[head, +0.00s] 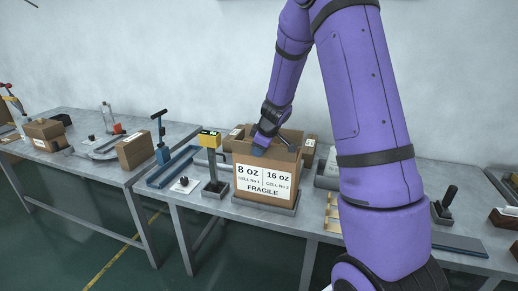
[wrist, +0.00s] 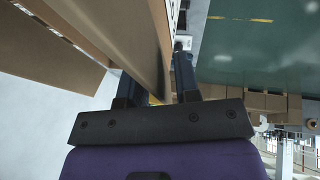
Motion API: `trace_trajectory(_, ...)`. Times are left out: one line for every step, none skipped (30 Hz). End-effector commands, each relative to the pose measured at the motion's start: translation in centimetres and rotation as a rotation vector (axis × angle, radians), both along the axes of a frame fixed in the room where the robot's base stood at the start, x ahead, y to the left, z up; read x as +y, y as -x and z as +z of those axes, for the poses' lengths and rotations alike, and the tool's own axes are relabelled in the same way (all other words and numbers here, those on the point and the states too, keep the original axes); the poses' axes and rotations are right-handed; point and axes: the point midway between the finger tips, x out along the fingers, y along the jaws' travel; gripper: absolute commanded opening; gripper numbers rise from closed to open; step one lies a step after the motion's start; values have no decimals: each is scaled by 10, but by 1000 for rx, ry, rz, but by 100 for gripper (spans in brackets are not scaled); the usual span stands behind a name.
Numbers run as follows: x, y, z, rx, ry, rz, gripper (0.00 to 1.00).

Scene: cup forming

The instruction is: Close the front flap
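The cardboard box (head: 262,186) stands on the bench in the head view, its printed front reading "8 OZ", "16 OZ" and "FRAGILE". Flaps stand up at its back and sides. My gripper (head: 258,151) is at the box's top, just above the front edge, pointing down. How the front flap lies there is partly hidden by it. In the wrist view, my gripper (wrist: 158,78) has its two dark fingers apart. A cardboard panel (wrist: 125,35) passes close between them and hides part of the left finger. I cannot tell whether it touches them.
The box rests on a grey tray (head: 262,207). A yellow-topped device (head: 210,139) stands just left of it. A blue fixture (head: 173,165) and a smaller carton (head: 134,149) are further left. A wooden rack (head: 333,212) is to the right. My arm hides part of the bench.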

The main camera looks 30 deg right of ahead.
Motion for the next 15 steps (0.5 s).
trace_trajectory(0,0,0,0,0,0,30)
trace_trajectory(0,0,0,0,0,0,30)
trace_trajectory(0,0,0,0,0,0,30)
trace_trajectory(0,0,0,0,0,0,30)
trace_trajectory(0,0,0,0,0,0,23)
trace_trajectory(0,0,0,0,0,0,14)
trace_trajectory(0,0,0,0,0,0,7)
trace_trajectory(0,0,0,0,0,0,0)
trace_trajectory(0,0,0,0,0,0,0)
trace_trajectory(0,0,0,0,0,0,0)
trace_trajectory(0,0,0,1,-1,0,0)
trace_trajectory(0,0,0,0,0,0,0)
trace_trajectory(0,0,0,1,-1,0,0)
trace_trajectory(0,0,0,1,-1,0,0)
trace_trajectory(0,0,0,2,-2,0,0)
